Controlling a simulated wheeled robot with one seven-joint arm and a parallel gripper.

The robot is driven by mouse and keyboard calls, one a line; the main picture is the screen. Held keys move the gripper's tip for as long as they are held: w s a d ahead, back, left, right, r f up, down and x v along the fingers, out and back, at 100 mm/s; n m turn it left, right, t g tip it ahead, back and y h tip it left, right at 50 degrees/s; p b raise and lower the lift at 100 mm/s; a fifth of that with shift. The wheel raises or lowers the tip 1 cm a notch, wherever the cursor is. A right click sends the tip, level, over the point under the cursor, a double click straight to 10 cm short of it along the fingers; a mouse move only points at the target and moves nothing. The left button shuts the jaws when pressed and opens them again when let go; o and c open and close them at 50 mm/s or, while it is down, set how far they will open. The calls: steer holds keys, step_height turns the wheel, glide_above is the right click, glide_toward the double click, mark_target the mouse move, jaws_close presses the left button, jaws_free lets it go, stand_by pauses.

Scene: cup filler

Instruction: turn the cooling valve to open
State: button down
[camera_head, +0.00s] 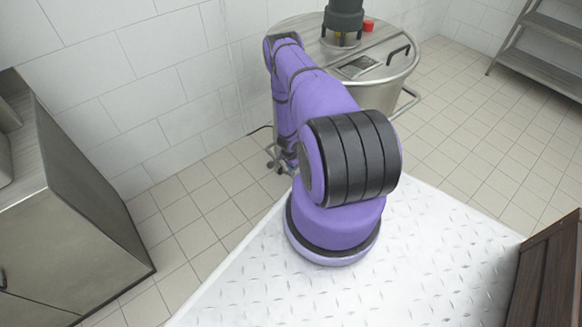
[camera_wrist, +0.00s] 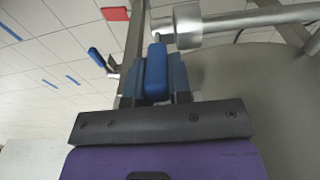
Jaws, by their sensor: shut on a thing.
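A blue valve lever (camera_wrist: 157,70) stands in the middle of the wrist view, its thin grey stem reaching up toward a steel pipe fitting (camera_wrist: 188,24). My gripper (camera_wrist: 156,82) is shut on this lever, with a finger on either side of it. A second, smaller blue lever (camera_wrist: 97,57) shows to the left, apart from my fingers. The steel vat (camera_head: 389,88) stands at the back in the head view. My purple arm reaches toward its left side, and there the arm hides my gripper and the levers.
In the wrist view, a steel pipe (camera_wrist: 260,18) runs right from the fitting, and a red piece (camera_wrist: 116,14) shows at the upper left. In the head view, a steel cabinet (camera_head: 75,215) stands left and a shelf rack (camera_head: 545,40) at the back right. Tiled floor between is clear.

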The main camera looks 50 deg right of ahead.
stand_by(0.4)
steer(key=c, duration=1)
jaws_free()
steer(key=shift+c, duration=0.2)
steer(key=r, duration=0.7)
steer(key=a+r, duration=0.1)
steer(key=r, duration=0.2)
steer(key=shift+w+r, duration=0.15)
steer(key=shift+r, duration=0.25)
